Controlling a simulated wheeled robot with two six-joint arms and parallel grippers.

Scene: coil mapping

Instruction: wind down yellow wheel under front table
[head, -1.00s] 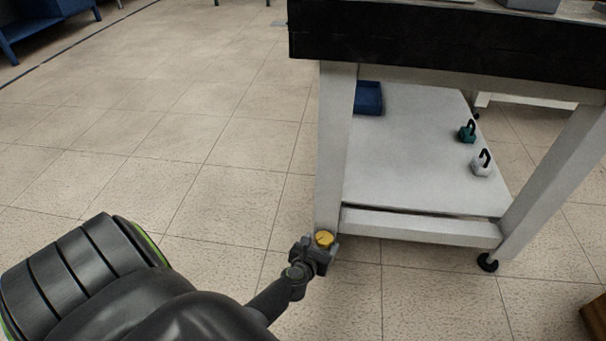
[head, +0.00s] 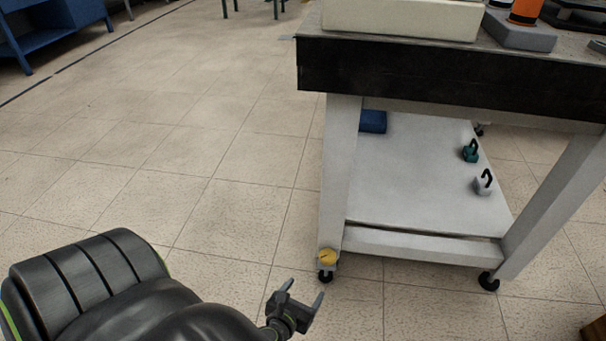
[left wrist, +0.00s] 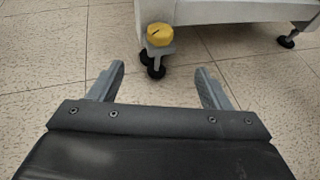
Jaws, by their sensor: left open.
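The yellow wheel (head: 327,257) is a small round knob low on the near left leg of the front table (head: 450,76), just above a black caster. In the left wrist view the yellow wheel (left wrist: 159,34) shows ahead of the fingertips, roughly between them, with dark caster parts below it. My left gripper (head: 304,296) is open and empty, below and a little left of the wheel in the head view and apart from it. It also shows open in the left wrist view (left wrist: 160,78). My right gripper is in neither view.
The table's lower shelf (head: 420,190) carries a blue box (head: 373,121), a teal padlock-like item (head: 471,151) and a grey one (head: 484,182). Another black foot (head: 488,281) stands under the right leg. Tiled floor left of the table is clear.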

